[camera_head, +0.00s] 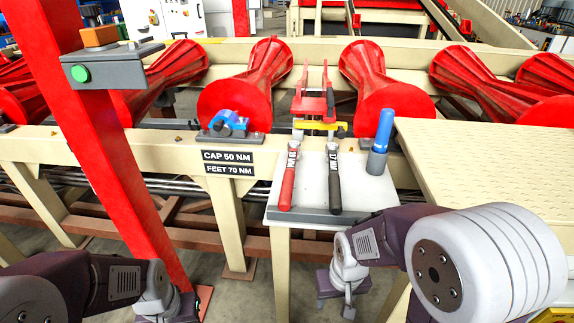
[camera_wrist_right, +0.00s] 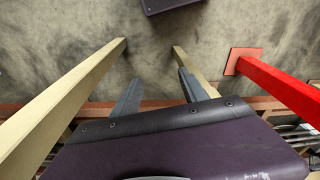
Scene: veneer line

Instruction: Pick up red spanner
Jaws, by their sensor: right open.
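The red spanner (camera_head: 288,180) lies on the left part of a small pale table (camera_head: 365,200), its handle end toward me. A black spanner (camera_head: 333,182) lies parallel to it on the right, apart from it. My right gripper (camera_head: 347,306) hangs low in front of the table, below its top and apart from both spanners.
A blue-topped cylinder (camera_head: 384,135) stands at the table's back right. A red clamp-like device (camera_head: 317,100) is behind the spanners. A red post (camera_head: 110,150) with a green-button box (camera_head: 110,70) rises at left. A cream platform (camera_head: 490,165) is at right. Red rollers (camera_head: 390,95) line the back.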

